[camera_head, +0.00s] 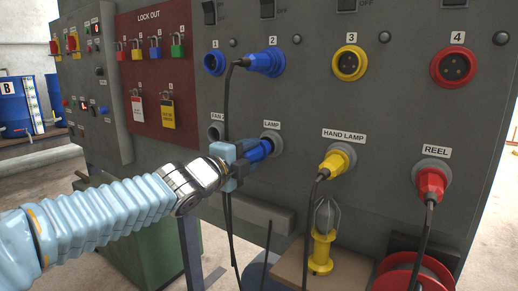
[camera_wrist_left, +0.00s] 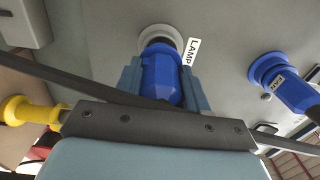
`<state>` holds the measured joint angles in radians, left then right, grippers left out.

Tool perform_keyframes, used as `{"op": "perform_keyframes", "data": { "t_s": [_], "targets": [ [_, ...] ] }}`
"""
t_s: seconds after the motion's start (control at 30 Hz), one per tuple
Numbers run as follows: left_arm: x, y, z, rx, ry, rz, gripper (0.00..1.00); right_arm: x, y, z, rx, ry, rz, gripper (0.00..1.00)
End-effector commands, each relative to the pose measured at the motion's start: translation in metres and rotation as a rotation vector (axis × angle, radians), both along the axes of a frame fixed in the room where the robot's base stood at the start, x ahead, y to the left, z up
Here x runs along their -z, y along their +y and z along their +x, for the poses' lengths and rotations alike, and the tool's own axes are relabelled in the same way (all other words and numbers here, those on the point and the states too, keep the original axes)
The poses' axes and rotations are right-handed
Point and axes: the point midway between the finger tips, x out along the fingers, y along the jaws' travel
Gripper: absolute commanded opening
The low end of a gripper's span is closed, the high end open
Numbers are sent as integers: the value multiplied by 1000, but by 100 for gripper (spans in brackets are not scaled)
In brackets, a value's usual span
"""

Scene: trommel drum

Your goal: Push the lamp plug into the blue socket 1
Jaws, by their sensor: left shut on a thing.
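The lamp plug (camera_head: 261,148) is blue and sits at the grey holder labelled LAMP (camera_head: 275,136) on the panel. My left gripper (camera_head: 246,152) is shut on its body. In the left wrist view the lamp plug (camera_wrist_left: 162,75) lies between both fingers (camera_wrist_left: 163,85), its front at the grey ring (camera_wrist_left: 163,36); whether it is fully seated I cannot tell. Blue socket 1 (camera_head: 214,62) is empty, up and left of the gripper. My right gripper is not in view.
A second blue plug (camera_head: 265,62) is in socket 2, its black cable hanging close by my left gripper. Yellow socket 3 (camera_head: 350,62) and red socket 4 (camera_head: 454,67) are empty. A yellow plug (camera_head: 337,161) and a red plug (camera_head: 430,182) sit in lower holders.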

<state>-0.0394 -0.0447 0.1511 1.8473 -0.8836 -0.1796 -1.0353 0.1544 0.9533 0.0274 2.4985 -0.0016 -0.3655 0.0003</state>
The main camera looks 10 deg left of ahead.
Motion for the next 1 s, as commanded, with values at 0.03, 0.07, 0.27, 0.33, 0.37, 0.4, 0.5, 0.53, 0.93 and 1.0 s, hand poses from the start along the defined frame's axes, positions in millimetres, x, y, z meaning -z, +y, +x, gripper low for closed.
{"op": "perform_keyframes", "data": {
  "t_s": [0.03, 0.07, 0.27, 0.33, 0.37, 0.4, 0.5, 0.53, 0.93, 1.0],
  "targets": [
    [-2, 1, -2, 0, -2, -1, 0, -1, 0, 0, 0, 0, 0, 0],
    [-2, 1, -3, -1, -2, -1, 0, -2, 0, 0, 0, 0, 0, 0],
    [-2, 5, -11, -1, -2, -1, 0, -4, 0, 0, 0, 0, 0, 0],
    [-2, 6, -13, -1, -2, 0, 0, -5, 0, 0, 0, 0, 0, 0],
    [-2, 6, -14, -1, -1, 1, 0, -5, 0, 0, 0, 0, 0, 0],
    [-1, 6, -16, -1, -1, 1, 0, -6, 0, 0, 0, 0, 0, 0],
    [-2, 8, -20, -1, -2, 2, 0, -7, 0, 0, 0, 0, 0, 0],
    [-2, 8, -21, -1, -2, 2, 0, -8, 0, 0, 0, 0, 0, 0],
    [0, 10, -26, 0, -1, 0, 0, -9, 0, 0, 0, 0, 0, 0],
    [0, 10, -26, 0, -1, 0, 0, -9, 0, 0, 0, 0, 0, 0]
  ]
}}
